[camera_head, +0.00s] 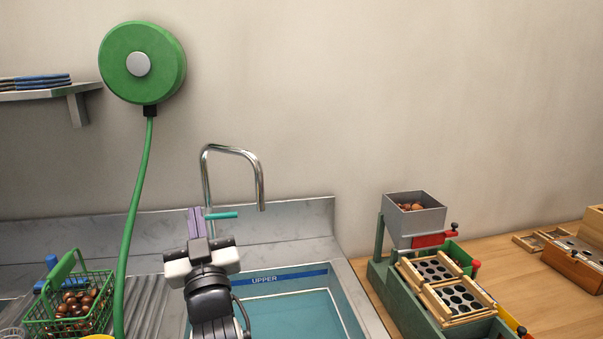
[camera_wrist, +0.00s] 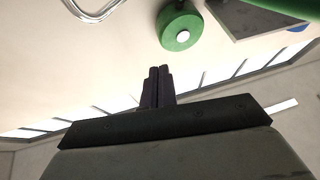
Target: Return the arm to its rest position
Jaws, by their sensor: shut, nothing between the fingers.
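My gripper shows in the wrist view (camera_wrist: 158,72) with its two dark fingers side by side and closed, nothing between them. In the head view my arm rises at the bottom centre, in front of the sink, with its black and white wrist (camera_head: 203,262) near the sink's left side. In the wrist view the camera looks up past the fingers at the wall, the green hose reel (camera_wrist: 181,27) and the tap (camera_wrist: 95,8).
The sink (camera_head: 300,310) holds water, with the tap (camera_head: 258,180) behind it. The green hose (camera_head: 136,200) hangs from the reel (camera_head: 142,62) left of my arm. A green basket of chestnuts (camera_head: 70,300) stands at left. A hopper machine (camera_head: 415,215) stands on the wooden counter at right.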

